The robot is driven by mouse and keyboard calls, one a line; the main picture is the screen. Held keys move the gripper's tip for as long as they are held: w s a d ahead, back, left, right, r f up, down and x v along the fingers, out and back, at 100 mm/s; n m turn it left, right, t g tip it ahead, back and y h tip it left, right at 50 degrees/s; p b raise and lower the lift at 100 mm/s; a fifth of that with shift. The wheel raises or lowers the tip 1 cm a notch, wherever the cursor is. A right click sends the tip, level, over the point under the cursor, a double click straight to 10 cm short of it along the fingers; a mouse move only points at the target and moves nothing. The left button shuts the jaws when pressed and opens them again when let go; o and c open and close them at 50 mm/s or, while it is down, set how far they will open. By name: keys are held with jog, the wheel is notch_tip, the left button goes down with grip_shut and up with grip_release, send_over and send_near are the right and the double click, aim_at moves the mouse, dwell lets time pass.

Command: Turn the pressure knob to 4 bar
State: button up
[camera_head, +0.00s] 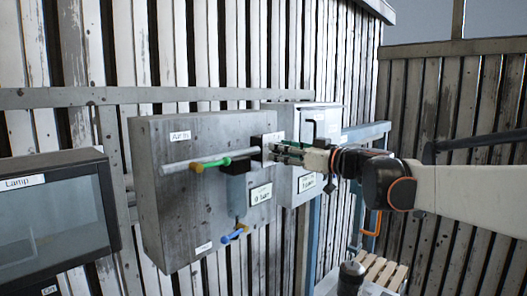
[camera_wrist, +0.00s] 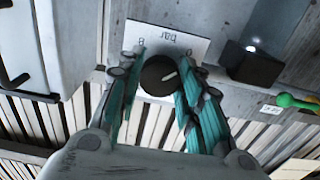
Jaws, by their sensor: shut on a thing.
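The black round pressure knob (camera_wrist: 157,76) sits on a white dial plate (camera_wrist: 190,42) marked "bar", which appears upside down in the wrist view. A short white pointer line on the knob slants toward the right. My gripper (camera_wrist: 161,90) has its teal fingers on either side of the knob and is shut on it. In the head view my gripper (camera_head: 276,151) reaches in from the right to the grey panel (camera_head: 165,225); the fingers hide the knob there. A small display (camera_head: 261,195) below seems to read 0 bar.
A grey box (camera_head: 318,120) stands just right of the panel. A dark screen labelled Lamp (camera_head: 50,215) is at far left.

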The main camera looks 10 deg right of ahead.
jog(key=shift+m, duration=0.4)
jog(key=m+b, duration=0.1)
jog(key=m, duration=0.7)
jog(key=m+b, duration=0.2)
jog(key=m, duration=0.7)
jog(key=m+b, duration=0.1)
jog(key=m, duration=0.8)
jog(key=shift+s+r, duration=0.25)
jog(key=shift+s, duration=0.05)
